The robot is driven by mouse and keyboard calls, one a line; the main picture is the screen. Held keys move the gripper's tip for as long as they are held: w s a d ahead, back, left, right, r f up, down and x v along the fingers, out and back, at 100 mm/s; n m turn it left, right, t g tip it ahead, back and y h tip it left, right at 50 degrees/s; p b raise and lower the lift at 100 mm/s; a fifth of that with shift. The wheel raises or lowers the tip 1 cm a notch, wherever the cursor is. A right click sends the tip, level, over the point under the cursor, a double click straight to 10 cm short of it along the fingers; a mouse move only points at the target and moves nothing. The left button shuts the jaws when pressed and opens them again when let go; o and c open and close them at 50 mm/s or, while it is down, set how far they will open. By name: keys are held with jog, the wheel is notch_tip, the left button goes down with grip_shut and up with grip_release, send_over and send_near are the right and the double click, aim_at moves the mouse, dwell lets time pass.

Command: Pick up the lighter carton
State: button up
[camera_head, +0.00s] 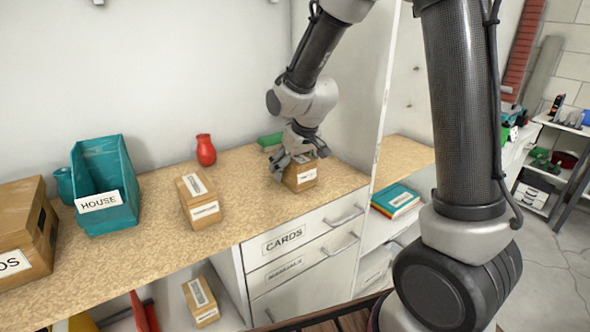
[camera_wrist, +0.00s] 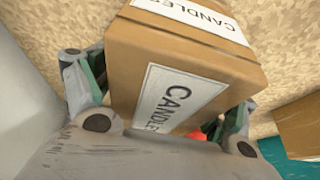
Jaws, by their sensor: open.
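A small brown carton (camera_head: 301,177) with white labels stands on the speckled countertop, below my gripper (camera_head: 298,158). In the wrist view this carton (camera_wrist: 190,65) reads "CANDLES" and lies between my two open fingers, one on each side. I cannot tell whether the fingers touch it. A second similar carton (camera_head: 198,202) stands further left on the countertop; its label is too small to read. Another small labelled carton (camera_head: 201,300) sits on a shelf below the counter. The pictures do not show which carton is lighter.
A teal bin (camera_head: 120,214) marked "HOUSE" and a large carton (camera_head: 20,213) stand at the left. A red vase (camera_head: 206,151) and a green item (camera_head: 269,140) are near the back wall. A white panel (camera_head: 378,120) rises right of my gripper. Drawers (camera_head: 300,262) are below.

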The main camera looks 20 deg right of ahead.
jog(key=shift+f, duration=0.25)
dwell(0.3)
jog(key=c, duration=0.8)
